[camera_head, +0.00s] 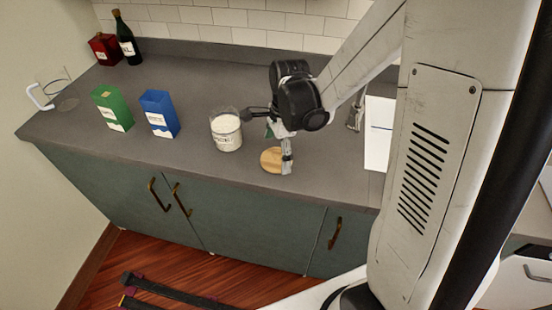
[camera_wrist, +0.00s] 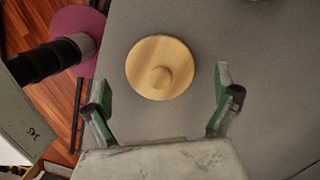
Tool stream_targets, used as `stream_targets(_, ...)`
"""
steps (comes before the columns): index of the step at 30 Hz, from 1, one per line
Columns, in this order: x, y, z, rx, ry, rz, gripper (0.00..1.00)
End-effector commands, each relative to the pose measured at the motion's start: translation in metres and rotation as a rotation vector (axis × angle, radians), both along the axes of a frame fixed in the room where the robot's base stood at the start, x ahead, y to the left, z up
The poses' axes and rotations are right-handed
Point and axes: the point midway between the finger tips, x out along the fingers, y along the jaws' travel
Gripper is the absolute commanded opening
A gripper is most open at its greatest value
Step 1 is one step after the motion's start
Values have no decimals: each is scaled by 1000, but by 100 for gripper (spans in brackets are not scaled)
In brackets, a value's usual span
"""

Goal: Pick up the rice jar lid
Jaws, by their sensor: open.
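The rice jar lid is a round wooden disc with a knob, lying on the grey counter in the head view (camera_head: 270,160). In the wrist view the lid (camera_wrist: 161,67) lies flat, knob up, ahead of the fingers. My gripper (camera_wrist: 163,104) is open and empty, with its two green-padded fingers apart on either side of the lid's line. In the head view my gripper (camera_head: 280,150) is above the counter by the lid, and a finger covers the lid's right edge. The glass rice jar (camera_head: 227,131) stands open, filled with white rice, left of the gripper.
A blue box (camera_head: 159,114) and a green box (camera_head: 112,108) stand left of the jar. A dark bottle (camera_head: 127,40) and a red box (camera_head: 104,48) are in the back left corner. The counter's front edge (camera_head: 200,179) runs close to the lid.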

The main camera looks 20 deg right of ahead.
Motion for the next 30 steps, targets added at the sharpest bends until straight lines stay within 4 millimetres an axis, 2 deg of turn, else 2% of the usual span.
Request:
stream_targets(6,0,2,-17,0,0,1,95)
stream_targets(14,0,2,-19,0,0,1,95)
stream_targets(26,0,2,-18,0,0,1,44)
stream_targets(30,0,2,-18,0,0,1,44)
